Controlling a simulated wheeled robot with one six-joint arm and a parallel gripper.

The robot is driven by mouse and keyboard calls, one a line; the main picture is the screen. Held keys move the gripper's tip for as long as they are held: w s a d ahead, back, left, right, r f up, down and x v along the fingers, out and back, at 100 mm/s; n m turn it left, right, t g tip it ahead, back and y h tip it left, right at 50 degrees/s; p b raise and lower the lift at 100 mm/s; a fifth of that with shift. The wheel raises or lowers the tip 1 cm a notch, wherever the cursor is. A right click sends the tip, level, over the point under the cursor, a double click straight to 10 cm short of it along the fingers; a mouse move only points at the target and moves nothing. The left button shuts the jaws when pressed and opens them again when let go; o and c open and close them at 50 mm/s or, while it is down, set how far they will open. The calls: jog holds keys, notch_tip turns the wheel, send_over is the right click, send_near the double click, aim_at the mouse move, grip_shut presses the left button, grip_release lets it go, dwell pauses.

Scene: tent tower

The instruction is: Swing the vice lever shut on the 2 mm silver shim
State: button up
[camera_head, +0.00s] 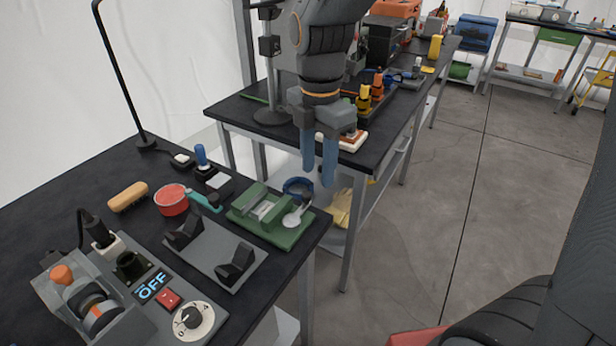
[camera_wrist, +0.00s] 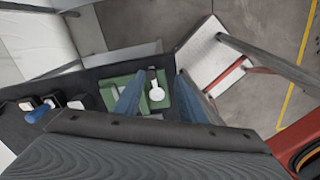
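A green vice (camera_head: 285,238) sits near the right corner of the near dark bench. Its pale lever with a round end (camera_head: 292,219) lies on the vice's right part; the lever also shows in the wrist view (camera_wrist: 156,94). A pale grey strip lies between the vice's green blocks; I cannot tell whether it is the silver shim. My gripper (camera_head: 318,176) has two blue fingers spread apart with nothing between them, pointing down above and beyond the vice. In the wrist view, the fingers stand either side of the lever's line of sight, apart from it.
A blue ring (camera_head: 298,184) lies behind the vice. A grey fixture with black blocks (camera_head: 214,258), a teal-handled tool (camera_head: 205,201) and a red tub (camera_head: 171,199) stand to its left. A second bench (camera_head: 235,118) is behind; open floor lies right.

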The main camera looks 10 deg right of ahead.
aim_at(307, 193)
jog(key=a+r+n, duration=0.2)
jog(key=n, duration=0.1)
jog(key=shift+w+n+p, duration=0.3)
jog(key=shift+p, duration=0.05)
jog(key=shift+f+p, duration=0.6)
jog(key=shift+f, duration=3.3)
grip_shut()
